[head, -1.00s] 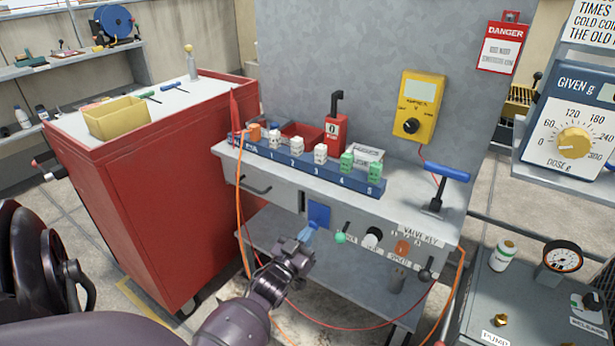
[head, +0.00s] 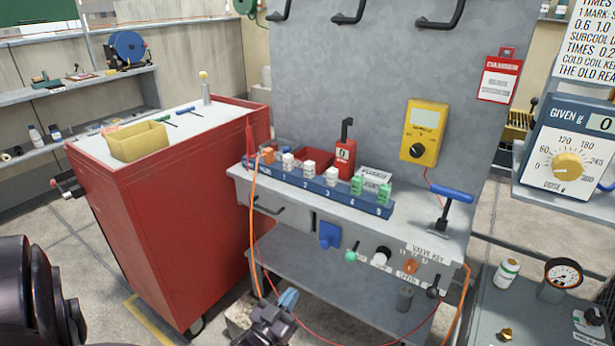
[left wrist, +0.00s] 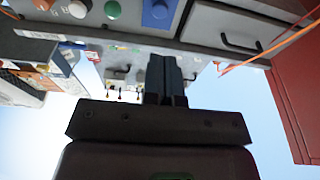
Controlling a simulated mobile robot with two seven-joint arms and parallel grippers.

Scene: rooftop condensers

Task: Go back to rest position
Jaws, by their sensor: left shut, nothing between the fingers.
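My left gripper (head: 286,300) is low in the head view, in front of the grey workbench (head: 262,232) and below its blue square piece (head: 329,235). Its fingers are shut with nothing between them. In the left wrist view the closed fingers (left wrist: 167,78) point toward the bench's front panel, where the blue piece (left wrist: 158,12) also shows. The gripper looks apart from the panel. My right gripper is not in view.
A red cabinet (head: 180,225) stands left of the bench. An orange cable (head: 253,215) and a red cable (head: 330,338) hang near my left gripper. A grey box with a gauge (head: 563,274) stands at the right.

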